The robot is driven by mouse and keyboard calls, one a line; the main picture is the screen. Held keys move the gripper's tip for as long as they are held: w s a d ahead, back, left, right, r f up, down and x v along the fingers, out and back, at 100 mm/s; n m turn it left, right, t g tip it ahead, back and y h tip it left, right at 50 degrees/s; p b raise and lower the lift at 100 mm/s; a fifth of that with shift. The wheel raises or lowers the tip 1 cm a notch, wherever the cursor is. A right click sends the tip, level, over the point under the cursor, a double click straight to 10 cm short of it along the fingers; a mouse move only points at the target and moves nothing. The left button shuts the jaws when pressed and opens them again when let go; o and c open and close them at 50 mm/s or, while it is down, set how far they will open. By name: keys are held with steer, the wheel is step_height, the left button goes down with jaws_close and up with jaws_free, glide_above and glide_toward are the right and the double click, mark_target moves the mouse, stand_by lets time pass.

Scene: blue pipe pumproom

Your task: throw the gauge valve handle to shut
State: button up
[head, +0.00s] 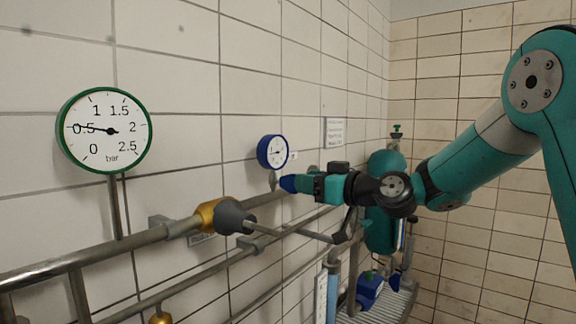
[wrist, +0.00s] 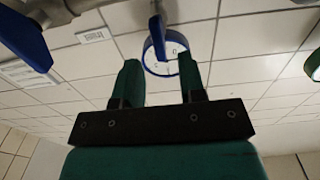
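The small blue-rimmed gauge (head: 272,152) is on a thin stem on the tiled wall. In the wrist view the gauge (wrist: 166,54) shows behind the gap between my fingertips. A narrow blue handle (wrist: 157,32) lies along its stem, just beyond the fingertips. My gripper (wrist: 159,62) is open with its two teal fingers spread, and nothing shows clasped between them. In the head view my gripper (head: 303,185) is below and right of the gauge. A blue piece (head: 288,184) shows at its tip; whether they touch, I cannot tell.
A larger blue lever (wrist: 24,36) sits on a grey pipe at the wrist view's upper left. A green-rimmed gauge (head: 105,130) hangs at left. Pipes with a brass and grey fitting (head: 226,217) run along the wall. A teal tank (head: 381,220) stands behind my arm.

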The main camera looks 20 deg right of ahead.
mark_target(288, 178)
steer(key=p+x, duration=0.2)
steer(key=x, duration=0.2)
steer(key=shift+w+a+r, duration=0.15)
steer(key=shift+w+a, duration=0.1)
steer(key=shift+w, duration=0.05)
steer(key=shift+w+a+f, duration=0.2)
steer(key=shift+w+a, duration=0.2)
steer(key=shift+w, duration=0.15)
jaws_close()
